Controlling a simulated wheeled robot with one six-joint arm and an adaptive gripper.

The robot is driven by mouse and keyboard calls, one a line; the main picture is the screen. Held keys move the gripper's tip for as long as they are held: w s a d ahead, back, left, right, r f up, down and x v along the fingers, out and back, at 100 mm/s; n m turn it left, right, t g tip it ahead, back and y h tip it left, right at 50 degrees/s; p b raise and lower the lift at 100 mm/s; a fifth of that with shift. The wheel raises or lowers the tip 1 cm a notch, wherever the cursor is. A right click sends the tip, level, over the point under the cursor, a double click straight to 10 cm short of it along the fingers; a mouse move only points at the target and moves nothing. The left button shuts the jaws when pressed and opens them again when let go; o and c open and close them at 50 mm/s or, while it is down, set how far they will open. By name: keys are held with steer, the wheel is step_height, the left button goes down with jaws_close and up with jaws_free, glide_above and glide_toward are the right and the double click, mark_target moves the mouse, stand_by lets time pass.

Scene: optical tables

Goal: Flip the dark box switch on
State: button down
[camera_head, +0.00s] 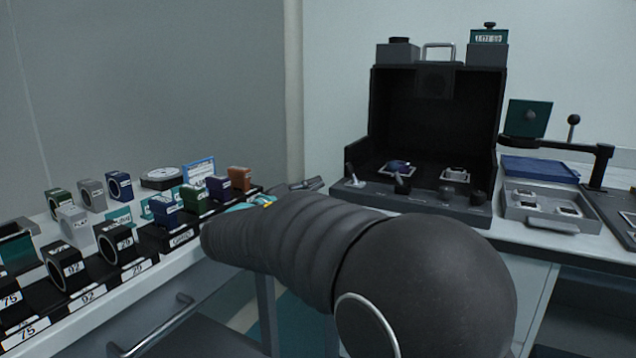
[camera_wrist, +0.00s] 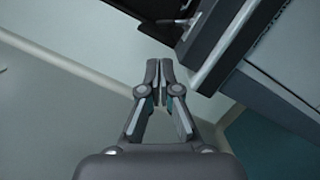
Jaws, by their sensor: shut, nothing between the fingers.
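The dark box (camera_head: 435,100) is a black open-fronted box on the right-hand table. Its sloped front panel carries a light-tipped toggle switch (camera_head: 352,175) at the left and a second lever (camera_head: 402,182) further right, plus two dark knobs. I cannot tell the switch's on or off position. My gripper (camera_head: 312,184) is left of the panel, apart from it and largely hidden behind my arm. In the wrist view my gripper (camera_wrist: 159,68) is closed and empty, with a dark edge and a pale lever (camera_wrist: 187,23) beyond its fingertips.
A teal plate on a stand (camera_head: 528,118) and a grey tray (camera_head: 540,210) are right of the box. The left table holds several labelled optics in black holders (camera_head: 120,245). A gap with floor lies between the tables.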

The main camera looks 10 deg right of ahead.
mark_target(336, 184)
steer(key=x, duration=0.8)
steer(key=shift+w+d+p, duration=0.15)
steer(key=shift+d+p, duration=0.05)
steer(key=shift+p, duration=0.15)
